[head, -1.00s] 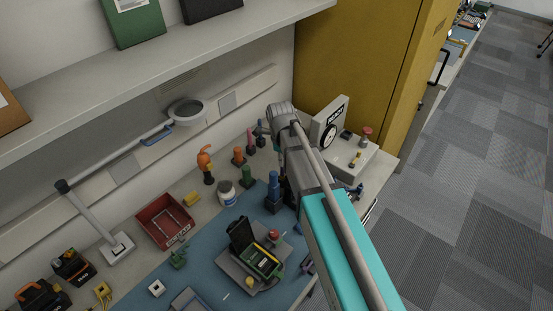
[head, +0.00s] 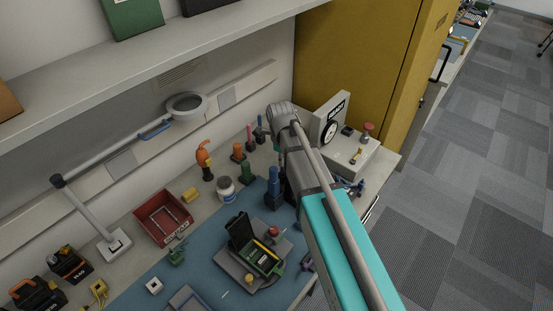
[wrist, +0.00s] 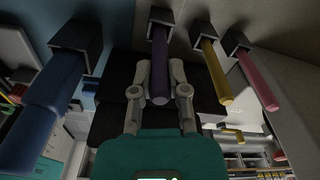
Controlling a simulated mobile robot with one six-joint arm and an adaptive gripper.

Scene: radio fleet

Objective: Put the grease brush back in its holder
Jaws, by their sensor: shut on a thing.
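In the wrist view my gripper (wrist: 161,92) is shut around a dark purple handle (wrist: 160,60), which I take to be the grease brush. The handle's far end meets a square black holder (wrist: 164,18); I cannot tell how deep it sits. The brush end is hidden. A thick blue handle (wrist: 45,105) stands in a holder at left. A yellow handle (wrist: 216,72) and a pink handle (wrist: 257,75) stand in holders at right. In the head view my arm hides the gripper and the held tool.
A white jar (head: 225,189), a red bin (head: 163,219) and an open device (head: 262,258) are nearby. A grey machine (head: 348,150) stands right of my arm.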

